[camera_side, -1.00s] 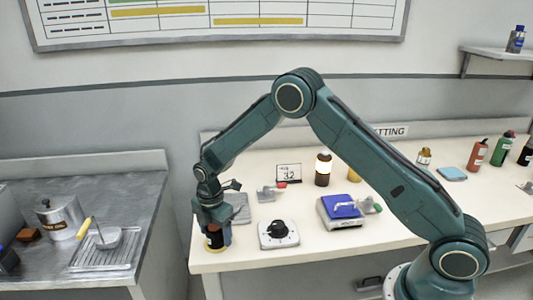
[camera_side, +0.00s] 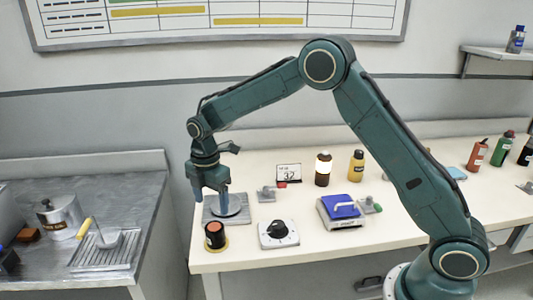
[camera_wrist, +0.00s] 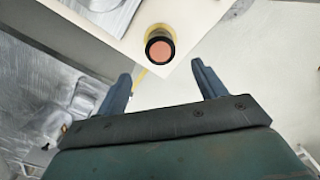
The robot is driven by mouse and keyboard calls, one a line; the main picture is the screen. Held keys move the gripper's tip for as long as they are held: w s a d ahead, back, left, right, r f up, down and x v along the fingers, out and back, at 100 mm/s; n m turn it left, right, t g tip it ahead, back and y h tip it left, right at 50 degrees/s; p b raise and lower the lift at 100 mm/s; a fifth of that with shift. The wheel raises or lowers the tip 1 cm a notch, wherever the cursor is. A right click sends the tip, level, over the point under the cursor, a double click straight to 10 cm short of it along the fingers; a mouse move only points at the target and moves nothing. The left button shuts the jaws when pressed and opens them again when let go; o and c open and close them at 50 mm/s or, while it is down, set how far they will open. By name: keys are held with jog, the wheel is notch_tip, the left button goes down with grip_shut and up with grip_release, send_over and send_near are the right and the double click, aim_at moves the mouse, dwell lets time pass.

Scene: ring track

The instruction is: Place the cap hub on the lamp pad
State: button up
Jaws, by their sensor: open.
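A short black cylinder with an orange-red top (camera_side: 215,235), apparently the cap hub, stands upright on a yellow round pad (camera_side: 224,249), apparently the lamp pad, near the counter's front left corner. In the wrist view the cylinder (camera_wrist: 160,45) sits beyond my fingertips, and part of the yellow pad (camera_wrist: 152,29) shows around it. My gripper (camera_side: 211,197) is above the cylinder, clear of it, fingers pointing down. In the wrist view my gripper (camera_wrist: 160,72) has its fingers wide apart, with nothing between them.
A grey plate with a round disc (camera_side: 229,208) lies behind the cylinder. A white box with a black knob (camera_side: 279,233) stands to its right.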

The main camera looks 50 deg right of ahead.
jog(key=shift+r, duration=0.5)
jog(key=s+d+r+m+t, duration=0.35)
jog(key=s+r+m, duration=0.45)
jog(key=s+r, duration=0.7)
jog(key=s+d+r+m+t, duration=0.1)
jog(key=s+m, duration=0.4)
jog(key=s, duration=0.4)
jog(key=s+d+r+m+t, duration=0.1)
jog(key=s+d+m, duration=0.1)
jog(key=s+m, duration=0.4)
jog(key=s, duration=0.4)
jog(key=shift+s+d, duration=0.25)
jog(key=shift+s, duration=0.05)
